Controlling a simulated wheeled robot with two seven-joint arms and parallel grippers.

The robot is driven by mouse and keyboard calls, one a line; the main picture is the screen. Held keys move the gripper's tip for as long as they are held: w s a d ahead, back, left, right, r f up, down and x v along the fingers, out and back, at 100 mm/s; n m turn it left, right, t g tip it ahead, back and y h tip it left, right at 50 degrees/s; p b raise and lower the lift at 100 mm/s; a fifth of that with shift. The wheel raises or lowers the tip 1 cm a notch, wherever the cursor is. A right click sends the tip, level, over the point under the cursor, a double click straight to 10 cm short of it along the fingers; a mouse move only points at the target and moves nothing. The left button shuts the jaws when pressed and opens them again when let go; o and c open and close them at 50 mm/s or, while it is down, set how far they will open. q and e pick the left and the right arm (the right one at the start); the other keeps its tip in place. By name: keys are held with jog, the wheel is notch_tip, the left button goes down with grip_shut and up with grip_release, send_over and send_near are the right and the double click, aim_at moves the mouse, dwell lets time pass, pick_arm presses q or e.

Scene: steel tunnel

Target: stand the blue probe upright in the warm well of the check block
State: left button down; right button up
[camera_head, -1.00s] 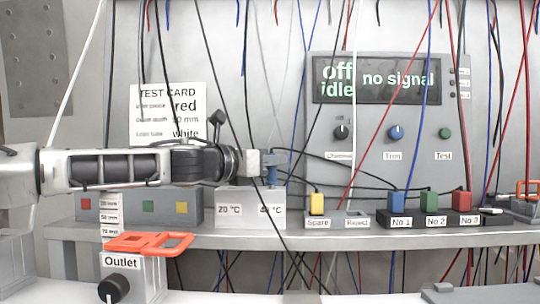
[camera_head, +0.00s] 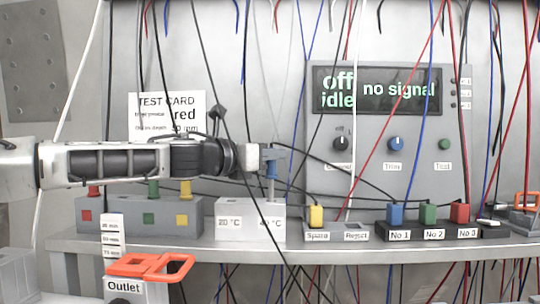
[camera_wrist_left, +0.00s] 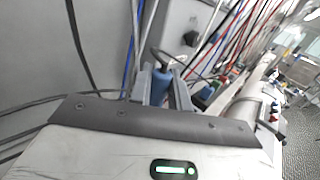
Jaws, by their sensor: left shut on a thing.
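My left gripper (camera_head: 270,154) is shut on the blue probe (camera_head: 271,169) and holds it upright. In the left wrist view the blue probe (camera_wrist_left: 160,84) stands between the two fingers (camera_wrist_left: 160,90). The check block (camera_head: 236,208) is a pale block on the shelf, labelled 20 °C at left and about 40 °C at right. The probe is over the right-hand, warm side. Its lower end is close to the block's top; I cannot tell whether the tip is inside the well. A cable crosses the warm label. My right gripper is not in view.
A grey rack (camera_head: 120,218) with red, green and yellow probes stands left of the block. A socket strip (camera_head: 345,231) with coloured plugs is close to its right. The Outlet box (camera_head: 135,288) with an orange handle is in front. Many cables hang around the arm.

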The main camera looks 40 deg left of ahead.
pick_arm(q)
jog(key=shift+r+p, duration=0.65)
jog(key=shift+r, duration=0.35)
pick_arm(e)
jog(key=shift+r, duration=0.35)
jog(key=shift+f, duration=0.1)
pick_arm(q)
jog(key=shift+p, duration=0.55)
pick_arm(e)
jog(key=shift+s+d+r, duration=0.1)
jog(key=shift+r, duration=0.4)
